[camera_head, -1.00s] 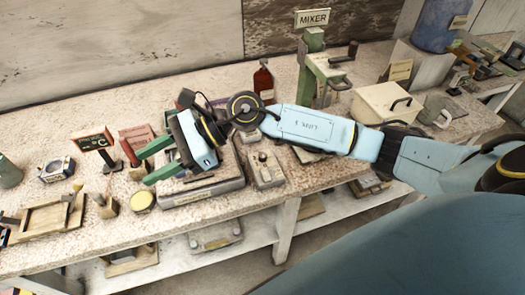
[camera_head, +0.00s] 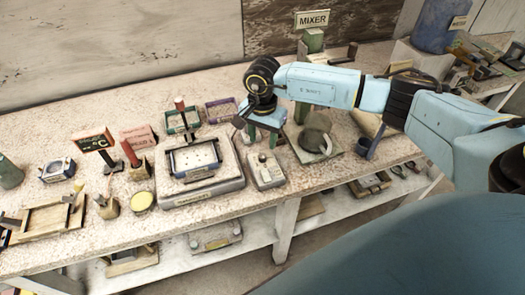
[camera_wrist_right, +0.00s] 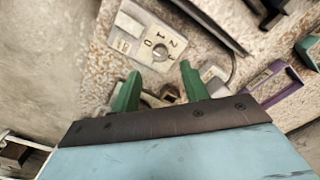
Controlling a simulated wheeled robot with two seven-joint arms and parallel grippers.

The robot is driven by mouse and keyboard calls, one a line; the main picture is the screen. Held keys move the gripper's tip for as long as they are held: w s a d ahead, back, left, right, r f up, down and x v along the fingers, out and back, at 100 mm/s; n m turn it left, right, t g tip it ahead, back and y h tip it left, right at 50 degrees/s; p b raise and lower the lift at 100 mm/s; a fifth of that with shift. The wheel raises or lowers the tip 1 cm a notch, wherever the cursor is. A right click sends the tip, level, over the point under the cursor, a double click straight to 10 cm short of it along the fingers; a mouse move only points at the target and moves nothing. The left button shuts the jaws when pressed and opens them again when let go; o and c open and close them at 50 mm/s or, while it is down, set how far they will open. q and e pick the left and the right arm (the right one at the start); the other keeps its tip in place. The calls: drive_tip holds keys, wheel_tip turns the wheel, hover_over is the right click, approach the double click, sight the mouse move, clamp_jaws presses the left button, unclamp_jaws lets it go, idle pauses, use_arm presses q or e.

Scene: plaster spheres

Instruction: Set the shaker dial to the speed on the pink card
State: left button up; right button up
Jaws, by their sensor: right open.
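The shaker (camera_head: 165,195) is a grey slab with a dark tray on top. A grey control box (camera_head: 263,170) stands at its right. In the right wrist view the box shows a round dial (camera_wrist_right: 160,53) with 0, 1 and 2 marked around it; its exact setting is too small to tell. The pink card (camera_head: 139,138) stands behind the shaker at the left; its writing is unreadable here. My right gripper (camera_head: 262,138) is open and empty, pointing down behind the control box. Its green fingers (camera_wrist_right: 159,87) are apart from the dial. My left gripper is not in view.
A dark red sign (camera_head: 92,142) stands left of the pink card. Green and purple racks lie behind the shaker. The mixer, with its sign (camera_head: 312,19), stands behind my right arm. A square plate with a dark round item (camera_head: 315,140) lies right of the gripper.

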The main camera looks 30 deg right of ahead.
sight(262, 155)
wheel_tip(262, 155, down, 6)
drive_tip(key=shift+f, duration=0.2)
drive_tip(key=shift+c, duration=0.2)
clamp_jaws()
